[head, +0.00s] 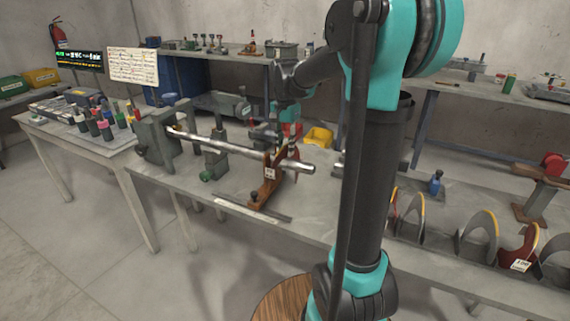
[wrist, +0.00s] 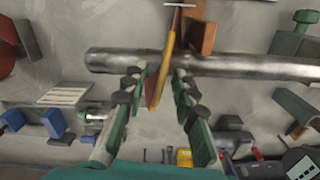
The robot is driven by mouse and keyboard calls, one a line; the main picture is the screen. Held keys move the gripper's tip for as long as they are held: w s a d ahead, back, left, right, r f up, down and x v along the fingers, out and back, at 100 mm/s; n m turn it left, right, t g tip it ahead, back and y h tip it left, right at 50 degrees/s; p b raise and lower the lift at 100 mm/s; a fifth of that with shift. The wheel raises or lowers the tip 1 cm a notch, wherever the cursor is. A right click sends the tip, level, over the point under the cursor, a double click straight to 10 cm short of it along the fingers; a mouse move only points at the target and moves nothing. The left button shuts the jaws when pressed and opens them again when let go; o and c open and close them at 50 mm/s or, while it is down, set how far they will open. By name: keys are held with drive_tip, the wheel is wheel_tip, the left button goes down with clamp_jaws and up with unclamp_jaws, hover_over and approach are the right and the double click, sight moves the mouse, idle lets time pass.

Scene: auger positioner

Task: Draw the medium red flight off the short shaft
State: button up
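The short shaft (head: 220,143) is a bare metal bar lying level over the bench, its left end at a grey block. It crosses the wrist view as a grey bar (wrist: 240,66). A thin, edge-on piece with a yellow-orange rim (wrist: 164,72), apparently the medium red flight, sits at the shaft; red also shows near the gripper in the head view (head: 292,130). My gripper (wrist: 158,76) is open, its fingers on either side of that rim with gaps visible. In the head view my gripper (head: 287,138) is above the shaft near its right end, partly hidden.
A brown tagged stand (head: 268,185) stands by the shaft's right part. A yellow bin (head: 318,138) is behind. Several flights, one a tagged red flight (head: 519,254), stand in a rack at the right. A green-knobbed grey support (head: 214,160) is under the shaft.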

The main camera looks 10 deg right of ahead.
clamp_jaws()
drive_tip(key=shift+r, duration=0.1)
idle(0.3)
drive_tip(key=s+d, duration=1)
drive_tip(key=d, duration=0.3)
drive_tip(key=shift+d, duration=0.35)
idle(2.7)
